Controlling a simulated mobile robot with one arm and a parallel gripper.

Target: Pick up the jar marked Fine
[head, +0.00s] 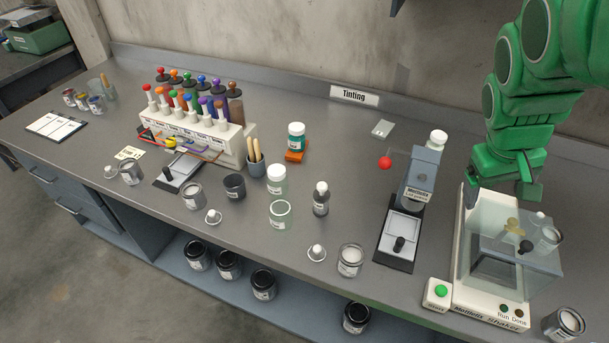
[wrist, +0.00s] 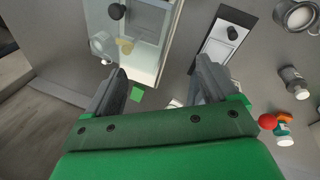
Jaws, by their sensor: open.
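I cannot read the word Fine on any jar. Small labelled jars with white lids stand on the bench in the head view: a white-lidded clear jar (head: 277,180) at the middle, a teal jar (head: 296,136) on an orange block behind it, and a jar (head: 437,140) partly hidden behind the grey press.
The shaker (head: 460,289) with a clear box stands at the right. The press (head: 415,182), with a red ball beside it, is left of it. A tinting rack (head: 200,143) fills the left. Dark jars (head: 263,284) sit on the lower shelf.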

